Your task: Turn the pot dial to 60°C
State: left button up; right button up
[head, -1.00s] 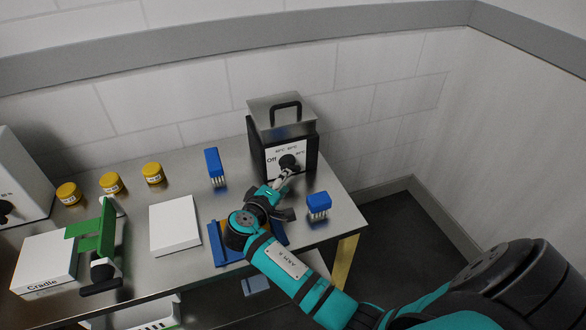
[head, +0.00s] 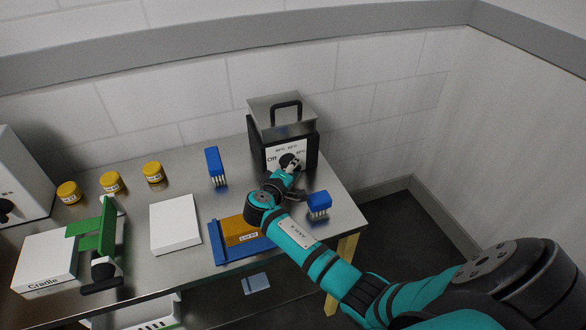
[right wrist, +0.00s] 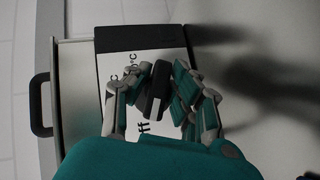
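The pot (head: 283,115) is a dark box with a metal lid and black handle at the back right of the table. Its white front panel (head: 272,162) bears "Off" at left and temperature labels above the black dial (head: 286,159). My right gripper (head: 294,166) is at the dial and partly covers it. In the right wrist view, the dial (right wrist: 157,92) lies between the two fingers of my right gripper (right wrist: 160,78). I cannot tell whether both fingers touch it. The fingers hide some labels. My left gripper is not in view.
A blue brush-like block (head: 318,203) stands near the right table edge, another (head: 214,164) left of the pot. An orange block (head: 240,231) sits on a blue tray (head: 228,256).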

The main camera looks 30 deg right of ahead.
grip_shut()
